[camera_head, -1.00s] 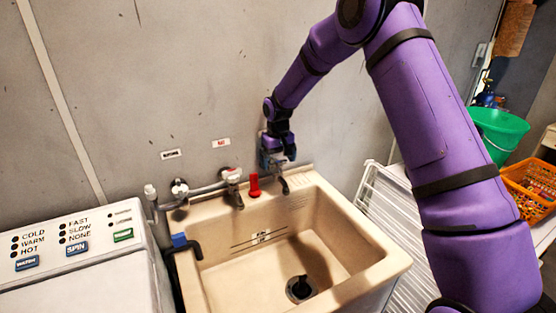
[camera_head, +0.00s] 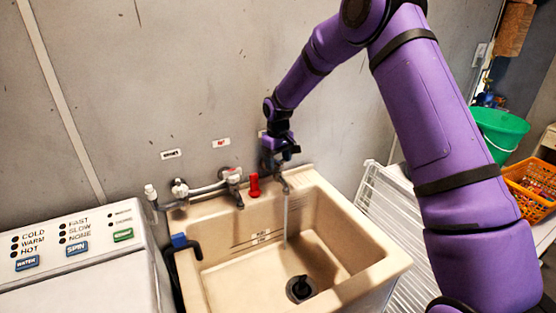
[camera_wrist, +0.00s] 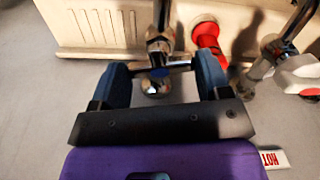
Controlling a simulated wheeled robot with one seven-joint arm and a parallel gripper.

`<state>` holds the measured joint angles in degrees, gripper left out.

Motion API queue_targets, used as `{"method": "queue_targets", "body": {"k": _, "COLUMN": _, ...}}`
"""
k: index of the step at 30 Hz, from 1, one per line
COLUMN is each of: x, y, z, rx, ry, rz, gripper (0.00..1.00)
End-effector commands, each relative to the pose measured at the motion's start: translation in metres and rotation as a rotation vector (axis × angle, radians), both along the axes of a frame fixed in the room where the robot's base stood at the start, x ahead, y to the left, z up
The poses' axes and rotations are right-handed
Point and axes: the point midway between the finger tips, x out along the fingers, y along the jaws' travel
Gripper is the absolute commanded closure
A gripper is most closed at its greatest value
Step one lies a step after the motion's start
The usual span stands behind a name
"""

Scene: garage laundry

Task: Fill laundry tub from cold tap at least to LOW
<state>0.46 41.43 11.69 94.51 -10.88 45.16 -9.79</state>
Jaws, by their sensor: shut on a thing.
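The beige laundry tub (camera_head: 385,267) has level marks (camera_head: 262,236) on its inner back wall, too small to read. A thin stream of water (camera_head: 285,218) falls from the right-hand spout (camera_head: 284,188) into it. I cannot make out any water depth. A black piece (camera_head: 299,289) sits at the drain; I cannot tell if it plugs it. My gripper (camera_head: 276,158) is at the right-hand tap, against the wall. In the wrist view, the fingers of my gripper (camera_wrist: 163,80) are closed on the metal cross-bar handle (camera_wrist: 174,67) of that tap.
A second tap (camera_head: 233,178) stands to the left, with a red-lettered label (camera_head: 221,142) above; the wrist view reads it HOT (camera_wrist: 273,159). A red object (camera_head: 254,184) stands between the taps. A washer (camera_head: 80,270) is left; a white rack (camera_head: 385,210) is right.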

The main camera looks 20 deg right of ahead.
Motion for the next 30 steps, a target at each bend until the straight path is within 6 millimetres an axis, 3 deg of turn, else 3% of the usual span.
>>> {"method": "queue_targets", "body": {"k": 18, "x": -0.0002, "y": -0.0005, "z": -0.0001, "rx": 0.0, "ry": 0.001, "rz": 0.567, "gripper": 0.53}}
{"method": "queue_targets", "body": {"k": 30, "x": -0.0001, "y": -0.0006, "z": -0.0004, "rx": 0.0, "ry": 0.0, "rz": 0.792, "gripper": 0.53}}
